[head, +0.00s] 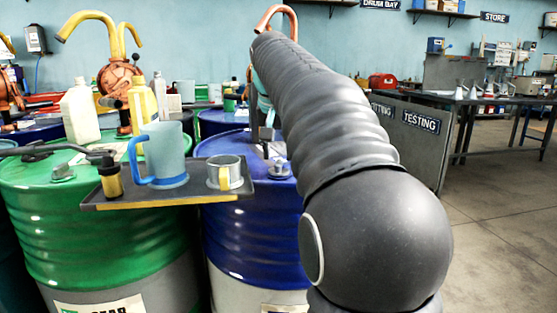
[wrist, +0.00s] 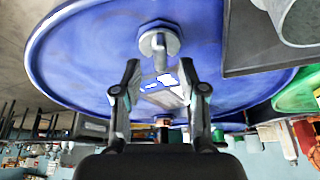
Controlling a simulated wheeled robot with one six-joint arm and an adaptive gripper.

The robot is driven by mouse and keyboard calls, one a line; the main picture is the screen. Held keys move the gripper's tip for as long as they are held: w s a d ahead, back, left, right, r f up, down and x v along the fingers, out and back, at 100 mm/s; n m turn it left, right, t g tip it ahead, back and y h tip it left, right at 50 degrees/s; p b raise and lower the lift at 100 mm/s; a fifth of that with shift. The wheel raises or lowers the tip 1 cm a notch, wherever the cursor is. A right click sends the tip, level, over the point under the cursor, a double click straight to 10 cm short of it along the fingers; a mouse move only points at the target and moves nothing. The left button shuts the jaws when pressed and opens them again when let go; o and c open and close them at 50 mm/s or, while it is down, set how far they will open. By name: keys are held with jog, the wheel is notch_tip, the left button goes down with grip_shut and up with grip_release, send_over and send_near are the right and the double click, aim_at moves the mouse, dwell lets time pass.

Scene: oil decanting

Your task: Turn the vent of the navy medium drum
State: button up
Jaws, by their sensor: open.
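The navy drum (head: 240,235) stands right of the green drum in the head view. Its blue lid (wrist: 85,50) fills much of the wrist view. A metal fitting with a hex base and a small lever, which looks like the vent (wrist: 158,42), sits on the lid; a metal fitting (head: 280,171) also shows on the lid in the head view, beside my arm. My gripper (wrist: 159,75) is open and empty, its two fingertips apart on either side of the lever's end, short of the hex base. My arm hides the right part of the drum in the head view.
A dark tray (head: 115,203) with a blue-handled jug (head: 167,155) and a metal cup (head: 225,172) overhangs the navy drum's left side. The green drum (head: 90,235) is further left. Benches and a TESTING panel (head: 420,121) stand right; the floor between is clear.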

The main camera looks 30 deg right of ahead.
aim_at(281, 161)
jog(key=shift+x, duration=1.45)
grip_shut()
jog(key=n+y, duration=0.1)
jog(key=n, duration=0.2)
jog(key=shift+s+d+n, duration=0.1)
jog(key=shift+d+n, duration=0.05)
jog(key=shift+n, duration=0.15)
jog(key=n+y, duration=0.1)
jog(key=n, duration=0.1)
jog(key=n+y, duration=0.1)
jog(key=n, duration=0.2)
jog(key=shift+d+t, duration=0.2)
jog(key=shift+t, duration=0.1)
jog(key=n+y, duration=0.1)
jog(key=n, duration=0.1)
jog(key=n+y, duration=0.1)
jog(key=n, duration=0.2)
jog(key=shift+d+g, duration=0.1)
jog(key=shift+g, duration=0.3)
jog(key=shift+n+g+y, duration=0.6)
jog(key=shift+n, duration=1.6)
